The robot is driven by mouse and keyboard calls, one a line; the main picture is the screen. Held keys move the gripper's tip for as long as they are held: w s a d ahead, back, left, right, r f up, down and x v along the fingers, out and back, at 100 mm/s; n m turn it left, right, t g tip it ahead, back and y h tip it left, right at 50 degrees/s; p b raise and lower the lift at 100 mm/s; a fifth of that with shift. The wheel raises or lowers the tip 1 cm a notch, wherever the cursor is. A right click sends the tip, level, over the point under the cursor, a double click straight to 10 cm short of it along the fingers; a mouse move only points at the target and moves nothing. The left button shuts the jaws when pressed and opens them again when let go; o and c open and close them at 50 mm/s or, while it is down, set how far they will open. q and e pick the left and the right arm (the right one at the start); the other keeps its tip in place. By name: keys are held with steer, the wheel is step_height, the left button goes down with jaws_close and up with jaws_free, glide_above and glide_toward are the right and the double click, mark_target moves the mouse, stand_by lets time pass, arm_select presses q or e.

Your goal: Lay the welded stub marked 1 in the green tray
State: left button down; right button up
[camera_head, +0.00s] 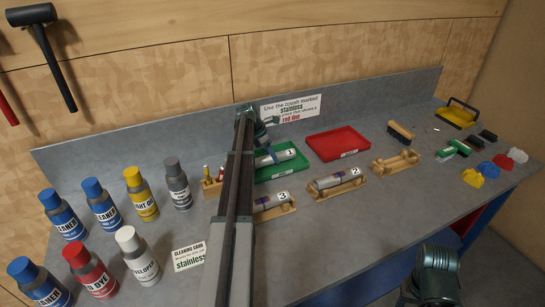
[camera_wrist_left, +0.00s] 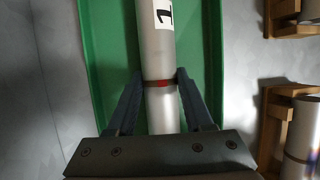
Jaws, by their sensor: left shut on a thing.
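The welded stub marked 1 (camera_head: 284,156) is a silver tube with a white label, over the green tray (camera_head: 262,175). In the left wrist view the stub (camera_wrist_left: 156,48) has a dark weld band with a red mark, and the green tray (camera_wrist_left: 98,50) lies behind it. My left gripper (camera_wrist_left: 161,80) is shut on the stub at the weld band. In the head view my left gripper (camera_head: 270,146) is partly hidden. Whether the stub touches the tray floor I cannot tell. My right gripper's jaws do not show.
Stubs marked 2 (camera_head: 338,181) and 3 (camera_head: 272,202) lie in wooden cradles; another cradle (camera_head: 396,162) is empty. A red tray (camera_head: 338,143) is right of the green one. Brushes and coloured items lie at right.

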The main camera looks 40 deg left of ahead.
arm_select(q)
steer(key=shift+c, duration=1.5)
jaws_free()
steer(key=shift+r, duration=0.15)
steer(key=shift+r+p, duration=0.9)
steer(key=shift+p, duration=0.1)
steer(key=p+v, duration=1)
steer(key=v, duration=0.1)
steer(key=shift+s+a, duration=0.15)
